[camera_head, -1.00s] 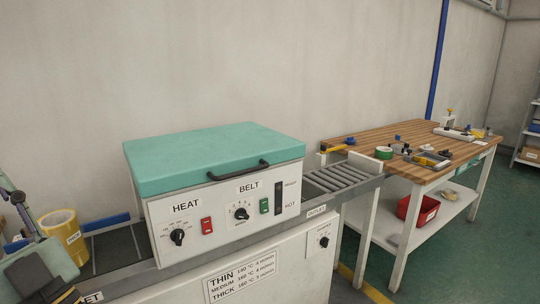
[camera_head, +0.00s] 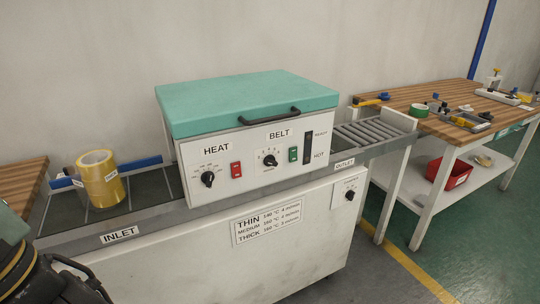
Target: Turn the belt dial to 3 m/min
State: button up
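The belt dial (camera_head: 269,160) is a black knob on a white scale under the label BELT, on the white front of the machine with the teal lid (camera_head: 245,98). Its pointer setting is too small to read. The heat dial (camera_head: 208,179) is a similar black knob to its left. A red switch (camera_head: 236,169) sits between them, and a green switch (camera_head: 293,154) is right of the belt dial. Dark parts of my arm show at the lower left, away from the dials. My gripper's fingers cannot be made out.
A yellow tape roll (camera_head: 98,180) stands on the inlet belt at left. A settings placard (camera_head: 268,222) and a third knob (camera_head: 349,195) are on the lower cabinet. Rollers (camera_head: 370,130) lead right toward a wooden workbench (camera_head: 440,98). Green floor is clear at lower right.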

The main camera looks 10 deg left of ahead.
aim_at(269, 160)
jog(key=i+j+z, duration=0.1)
jog(key=z, duration=0.25)
jog(key=j+z, duration=0.25)
jog(key=z, duration=0.15)
jog(key=j+z, duration=0.2)
jog(key=z, duration=0.15)
jog(key=i, duration=0.05)
